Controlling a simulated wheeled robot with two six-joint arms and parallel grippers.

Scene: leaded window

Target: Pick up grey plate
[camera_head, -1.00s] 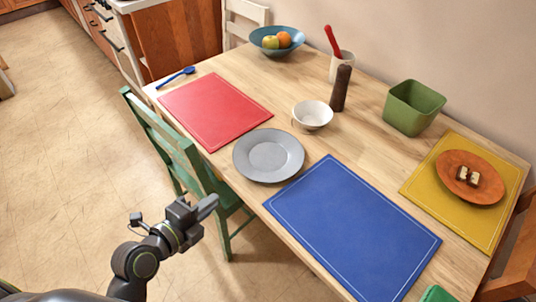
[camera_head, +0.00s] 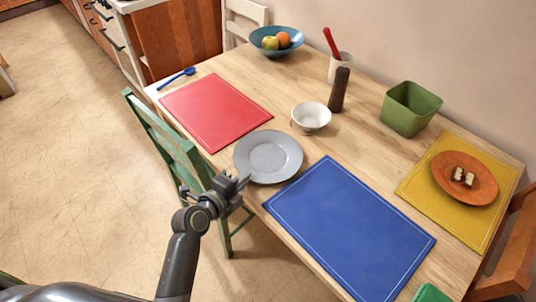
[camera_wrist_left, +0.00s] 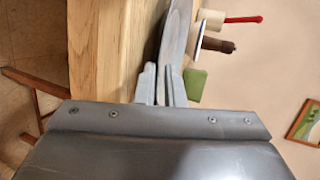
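The grey plate (camera_head: 268,155) lies flat on the near edge of the wooden table, between the red and blue placemats. My left gripper (camera_head: 243,181) is at the plate's near rim, by the table edge. In the left wrist view the plate (camera_wrist_left: 176,35) shows nearly edge-on, just ahead of the fingertips (camera_wrist_left: 161,68). The two fingers stand a little apart, with a narrow gap between them. My right gripper is not in view.
A white bowl (camera_head: 311,117) stands behind the plate, with a dark pepper mill (camera_head: 340,90) beyond. The red placemat (camera_head: 215,110) and blue placemat (camera_head: 350,230) flank the plate. A green chair (camera_head: 165,140) stands close to my left arm.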

